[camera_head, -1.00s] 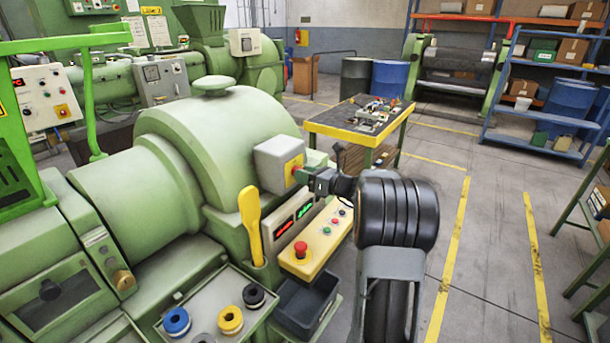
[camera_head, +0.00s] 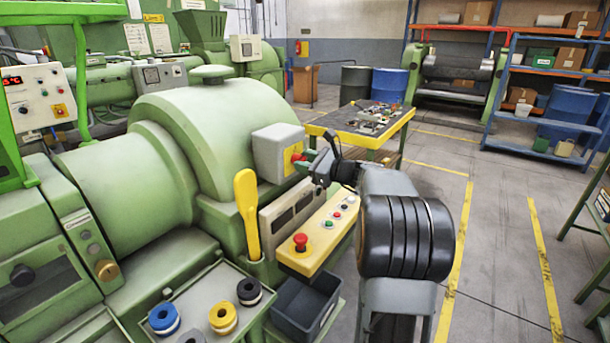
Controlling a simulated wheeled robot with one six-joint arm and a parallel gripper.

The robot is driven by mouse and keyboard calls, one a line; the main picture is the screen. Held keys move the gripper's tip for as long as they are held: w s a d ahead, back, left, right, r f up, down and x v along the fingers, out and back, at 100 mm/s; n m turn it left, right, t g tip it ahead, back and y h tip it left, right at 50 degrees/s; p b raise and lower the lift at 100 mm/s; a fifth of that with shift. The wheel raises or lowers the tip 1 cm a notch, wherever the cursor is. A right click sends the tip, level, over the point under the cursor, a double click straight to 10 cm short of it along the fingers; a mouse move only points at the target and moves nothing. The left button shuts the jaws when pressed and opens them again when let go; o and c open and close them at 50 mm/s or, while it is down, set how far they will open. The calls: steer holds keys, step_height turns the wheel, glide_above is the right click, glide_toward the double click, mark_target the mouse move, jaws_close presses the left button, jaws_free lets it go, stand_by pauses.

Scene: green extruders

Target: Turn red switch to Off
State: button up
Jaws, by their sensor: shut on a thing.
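The red switch (camera_head: 297,157) sits on a yellow plate on the right face of a grey box (camera_head: 268,152) on the green extruder (camera_head: 190,140). My gripper (camera_head: 306,160) is at the switch, coming from the right, and is shut on it. The gripper partly covers the switch, so its exact angle is hard to tell. Below the box, the two display windows (camera_head: 291,217) are dark.
A yellow control panel (camera_head: 325,232) with a red mushroom button (camera_head: 300,242) lies below my arm. A yellow lever (camera_head: 247,210) stands left of the displays. A dark bin (camera_head: 303,305) and a tray with tape rolls (camera_head: 223,317) are in front. A yellow-edged table (camera_head: 365,125) stands behind.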

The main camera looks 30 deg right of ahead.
steer(key=n+b, duration=0.9)
steer(key=b, duration=0.3)
steer(key=shift+f+n+h, duration=0.1)
steer(key=shift+n+h, duration=0.3)
steer(key=shift+n+b, duration=0.5)
steer(key=shift+b, duration=0.05)
steer(key=shift+r+n, duration=0.25)
steer(key=shift+n, duration=0.05)
steer(key=o, duration=0.9)
steer(key=shift+f, duration=0.1)
steer(key=shift+c, duration=0.2)
steer(key=shift+s, duration=0.1)
steer(key=f+v, duration=0.1)
steer(key=v, duration=1.2)
steer(key=shift+s+r, duration=0.35)
steer(key=shift+d, duration=0.1)
